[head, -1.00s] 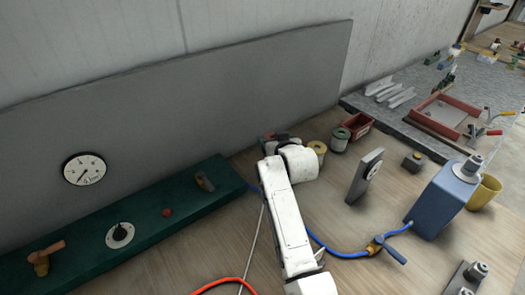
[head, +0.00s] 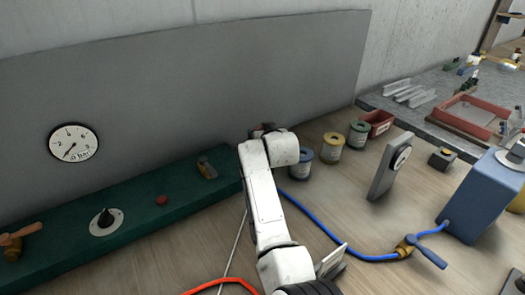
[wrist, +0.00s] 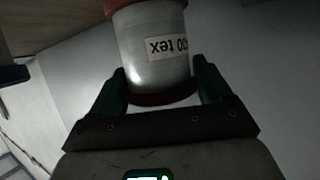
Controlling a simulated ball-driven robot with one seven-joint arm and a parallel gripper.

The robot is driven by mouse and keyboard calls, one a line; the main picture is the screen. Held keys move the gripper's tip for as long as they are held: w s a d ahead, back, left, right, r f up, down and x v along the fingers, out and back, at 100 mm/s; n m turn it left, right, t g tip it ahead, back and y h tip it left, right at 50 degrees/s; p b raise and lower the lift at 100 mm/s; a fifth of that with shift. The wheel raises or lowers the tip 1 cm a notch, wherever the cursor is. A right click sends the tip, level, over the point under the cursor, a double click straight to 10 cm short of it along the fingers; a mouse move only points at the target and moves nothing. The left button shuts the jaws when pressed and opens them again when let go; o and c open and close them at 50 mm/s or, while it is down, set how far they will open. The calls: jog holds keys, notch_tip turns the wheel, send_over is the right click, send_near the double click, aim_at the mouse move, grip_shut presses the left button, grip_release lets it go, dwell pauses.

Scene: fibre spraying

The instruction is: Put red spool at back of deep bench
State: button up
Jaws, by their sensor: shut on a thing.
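The red spool (wrist: 150,50), a pale cylinder with red ends and a label ending in "tex", fills the top middle of the wrist view. My gripper (wrist: 155,84) is shut on it, with a green finger on each side. In the head view my white arm hides most of the gripper and spool; a small dark red part (head: 262,130) shows just behind the wrist, near the grey back panel. The deep bench (head: 345,205) has a wooden top reaching back to that panel. Whether the spool touches the bench is hidden.
Blue (head: 301,164), yellow (head: 332,147) and green (head: 358,134) spools stand in a row right of my wrist, by a red bin (head: 377,122). A green gauge-side ledge (head: 135,213) lies left. A blue hose (head: 325,238) and grey upright plate (head: 388,172) stand right.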

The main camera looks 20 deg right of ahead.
jog(key=shift+w+a+f+b, duration=0.1)
jog(key=shift+w+f+b, duration=0.05)
jog(key=shift+f+b, duration=0.7)
jog(key=shift+w+a+f+b, duration=0.1)
jog(key=shift+w+f+b, duration=0.05)
jog(key=shift+f+b, duration=0.65)
jog(key=shift+f, duration=0.15)
jog(key=shift+f, duration=0.15)
jog(key=o, duration=1.3)
